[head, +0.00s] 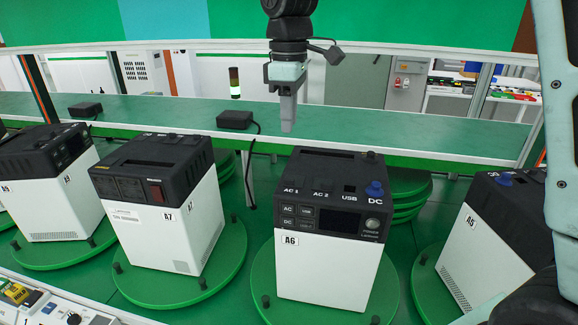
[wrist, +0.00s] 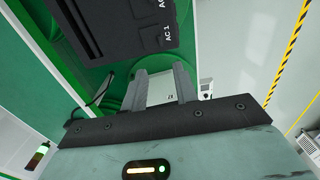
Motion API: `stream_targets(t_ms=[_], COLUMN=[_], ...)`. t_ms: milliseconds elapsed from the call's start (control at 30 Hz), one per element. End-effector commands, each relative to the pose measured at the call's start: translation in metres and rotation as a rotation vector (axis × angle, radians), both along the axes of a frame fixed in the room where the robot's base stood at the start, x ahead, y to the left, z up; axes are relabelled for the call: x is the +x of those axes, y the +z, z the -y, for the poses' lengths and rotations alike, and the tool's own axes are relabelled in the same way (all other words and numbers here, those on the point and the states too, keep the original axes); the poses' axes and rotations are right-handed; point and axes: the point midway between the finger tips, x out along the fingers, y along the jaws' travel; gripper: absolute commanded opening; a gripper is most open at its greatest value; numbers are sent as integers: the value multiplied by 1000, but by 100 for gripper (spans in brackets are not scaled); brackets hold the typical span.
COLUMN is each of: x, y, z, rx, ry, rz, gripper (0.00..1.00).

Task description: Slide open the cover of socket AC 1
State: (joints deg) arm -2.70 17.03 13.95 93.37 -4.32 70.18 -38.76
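The power unit labelled A6 (head: 325,265) stands upright on a green turntable, white with a black top. The AC 1 label (head: 291,190) is at the left of its top front edge, beside AC 2, USB and DC. The socket cover behind the label is too small to make out in the head view. In the wrist view the black top (wrist: 112,30) fills the upper left, with the AC 1 label (wrist: 167,33) at its edge. My gripper (head: 287,128) hangs above and behind A6, clear of it. In the wrist view its two fingers (wrist: 160,72) are apart with nothing between them.
Units A7 (head: 180,235) and A5 (head: 475,245) stand on turntables to either side. A blue knob-like piece (head: 375,188) sits by DC on A6. A green conveyor (head: 400,125) with a black adapter (head: 235,120) and cable runs behind.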

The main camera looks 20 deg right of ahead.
Motion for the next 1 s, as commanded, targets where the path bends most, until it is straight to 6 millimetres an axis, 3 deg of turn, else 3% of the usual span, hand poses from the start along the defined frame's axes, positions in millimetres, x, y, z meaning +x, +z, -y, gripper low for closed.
stream_targets(t_ms=[533, 733, 1000], x=[-2, -1, -1], y=[-107, -127, -132], z=[0, 0, 0], rx=[-1, 0, 0], ry=[1, -1, -1], rz=[-4, -1, 1], gripper=[29, 29, 29])
